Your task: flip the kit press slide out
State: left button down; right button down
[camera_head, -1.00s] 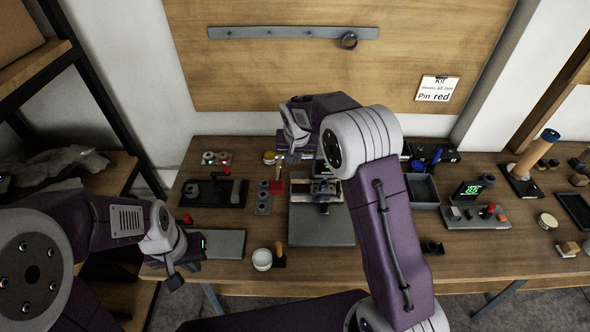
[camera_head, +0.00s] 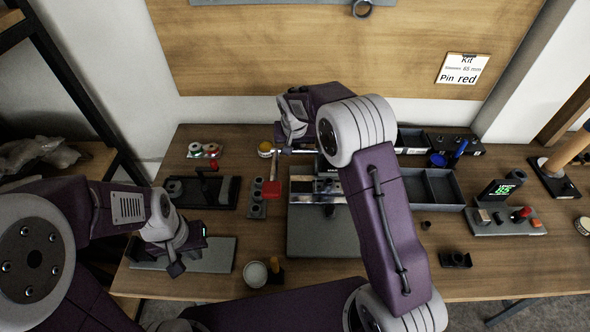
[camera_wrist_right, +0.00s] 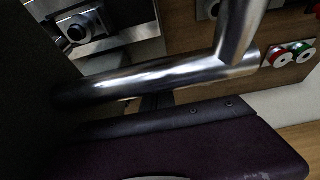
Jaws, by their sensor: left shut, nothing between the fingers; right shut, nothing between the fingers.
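The kit press stands at the middle of the bench, with a flat grey base plate (camera_head: 322,238) and a metal slide part (camera_head: 318,186) with a dark knob at the back. My right forearm hides part of the press. A red-ended handle (camera_head: 272,188) is beside its left edge. My right gripper (camera_head: 285,148) is shut and empty, behind and left of the slide; I cannot tell whether it touches anything. In the right wrist view a shiny metal bar (camera_wrist_right: 160,82) crosses close up, with a knobbed metal block (camera_wrist_right: 82,27) beyond. My left gripper (camera_head: 177,266) is shut and empty at the front left.
A black fixture (camera_head: 203,190) and a grey plate (camera_head: 210,255) are at the left. Grey trays (camera_head: 433,188) and a green display (camera_head: 500,190) are at the right. A card (camera_head: 462,68) reads "Pin red".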

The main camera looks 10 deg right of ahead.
aim_at(295, 173)
jog(key=x, duration=1)
jog(key=shift+s+f+p, duration=0.15)
jog(key=shift+p, duration=0.2)
jog(key=s, duration=0.2)
jog(key=s+a, duration=0.1)
jog(key=s, duration=0.1)
jog(key=shift+r, duration=0.3)
jog(key=shift+f, duration=0.1)
